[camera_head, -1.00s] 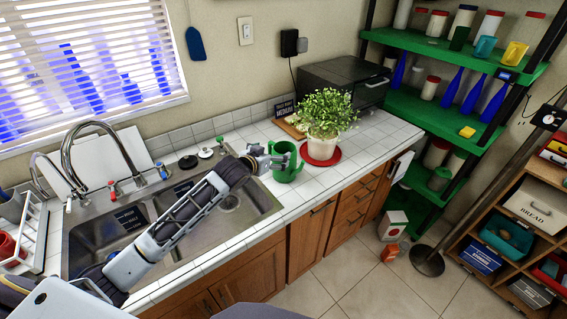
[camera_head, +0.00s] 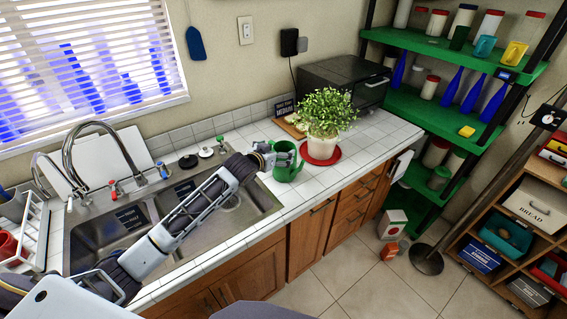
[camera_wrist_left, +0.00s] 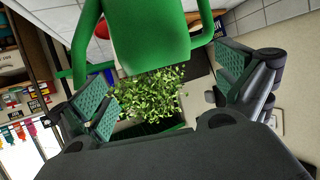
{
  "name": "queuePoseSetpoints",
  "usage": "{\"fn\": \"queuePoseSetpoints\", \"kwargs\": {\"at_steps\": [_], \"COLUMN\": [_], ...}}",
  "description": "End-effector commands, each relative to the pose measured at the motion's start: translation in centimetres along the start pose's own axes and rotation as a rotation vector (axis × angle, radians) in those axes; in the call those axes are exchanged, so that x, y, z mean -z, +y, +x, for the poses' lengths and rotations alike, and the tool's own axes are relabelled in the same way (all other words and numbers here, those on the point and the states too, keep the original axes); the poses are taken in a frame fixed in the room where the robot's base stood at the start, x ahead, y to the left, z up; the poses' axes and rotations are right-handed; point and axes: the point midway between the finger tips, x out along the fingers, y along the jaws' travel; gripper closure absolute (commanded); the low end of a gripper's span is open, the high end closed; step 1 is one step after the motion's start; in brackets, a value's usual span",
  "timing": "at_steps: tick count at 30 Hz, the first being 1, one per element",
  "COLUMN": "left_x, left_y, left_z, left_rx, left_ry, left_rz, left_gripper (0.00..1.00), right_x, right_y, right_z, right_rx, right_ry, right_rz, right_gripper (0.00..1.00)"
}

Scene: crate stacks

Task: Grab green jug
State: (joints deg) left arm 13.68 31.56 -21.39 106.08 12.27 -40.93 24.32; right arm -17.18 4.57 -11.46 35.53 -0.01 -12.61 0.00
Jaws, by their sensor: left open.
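The green jug (camera_head: 285,172) stands upright on the white tiled counter (camera_head: 345,182), just right of the sink. My left gripper (camera_head: 280,156) is at the jug's upper left side, overlapping it in the head view. In the left wrist view the jug (camera_wrist_left: 150,38) fills the upper middle. The left gripper (camera_wrist_left: 165,95) is open there, one finger on each side of the picture, with the jug's body beyond and between them. I cannot tell whether a finger touches the jug. My right gripper is not in view.
A potted plant (camera_head: 326,118) on a red saucer (camera_head: 337,157) stands close behind the jug to the right. The sink (camera_head: 150,228) with its tap (camera_head: 84,140) lies left, under my arm. A black microwave-like box (camera_head: 345,80) stands at the back.

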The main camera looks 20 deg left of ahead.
Motion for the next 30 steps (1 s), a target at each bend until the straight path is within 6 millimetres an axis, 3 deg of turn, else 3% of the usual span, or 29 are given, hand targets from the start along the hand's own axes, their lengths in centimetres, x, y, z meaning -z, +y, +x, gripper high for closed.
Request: {"fn": "queuePoseSetpoints", "kwargs": {"at_steps": [19,30], "left_x": [0.3,0.2], "left_y": [0.3,0.4], "left_z": [4.3,4.9], "left_rx": [0.0,0.0], "left_ry": [0.0,0.0], "left_rz": [0.0,0.001], "left_gripper": [0.0,0.0], "right_x": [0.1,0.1], "right_y": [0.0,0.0], "right_z": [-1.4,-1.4], "right_rx": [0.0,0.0], "right_ry": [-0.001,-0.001], "right_rz": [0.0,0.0], "right_gripper": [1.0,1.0]}}
